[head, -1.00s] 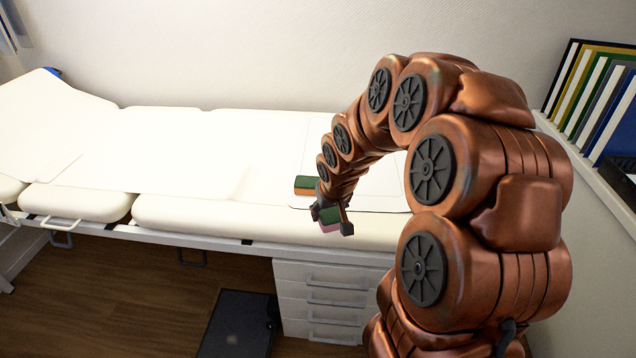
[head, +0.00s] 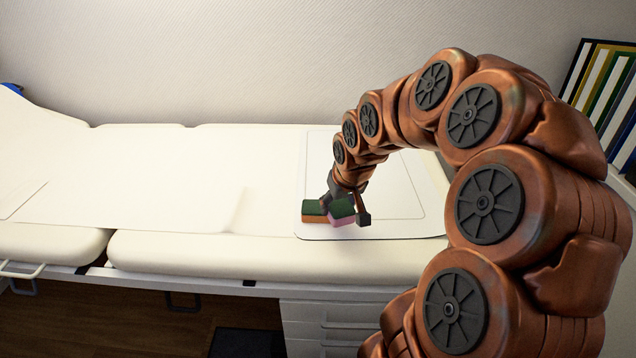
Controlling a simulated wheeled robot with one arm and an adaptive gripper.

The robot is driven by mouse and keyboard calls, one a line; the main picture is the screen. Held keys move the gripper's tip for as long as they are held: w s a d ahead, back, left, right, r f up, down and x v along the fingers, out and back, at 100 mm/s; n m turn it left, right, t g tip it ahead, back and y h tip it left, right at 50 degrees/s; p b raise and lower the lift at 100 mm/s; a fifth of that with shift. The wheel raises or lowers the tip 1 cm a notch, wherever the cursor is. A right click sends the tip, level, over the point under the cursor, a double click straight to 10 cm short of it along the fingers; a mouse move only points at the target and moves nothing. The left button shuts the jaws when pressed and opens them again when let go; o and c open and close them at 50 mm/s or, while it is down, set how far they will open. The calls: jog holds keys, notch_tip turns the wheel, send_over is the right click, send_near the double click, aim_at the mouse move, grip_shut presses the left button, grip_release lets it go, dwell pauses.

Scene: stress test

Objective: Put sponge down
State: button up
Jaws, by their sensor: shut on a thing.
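My gripper (head: 347,210) is shut on a sponge (head: 341,212) with a green top and a pink side. The held sponge is over the front left part of a thin white mat (head: 395,229) on the padded bed. A second sponge (head: 314,212), green on top and orange below, lies on the mat just left of the held one. The two overlap in this view, and I cannot tell if they touch. I also cannot tell whether the held sponge rests on the mat.
The white padded bed (head: 170,180) runs along the wall, with free room left of the mat. Drawers (head: 325,322) stand under it. Several books or binders (head: 605,90) stand at the far right. A dark flat thing (head: 247,343) lies on the floor.

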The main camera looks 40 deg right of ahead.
send_over(323, 188)
jog(key=s, duration=0.2)
jog(key=shift+w+a+f, duration=0.15)
jog(key=shift+w+f, duration=0.1)
jog(key=shift+f, duration=2.2)
jog(key=shift+f, duration=0.2)
jog(key=o, duration=1.1)
jog(key=shift+r, duration=0.2)
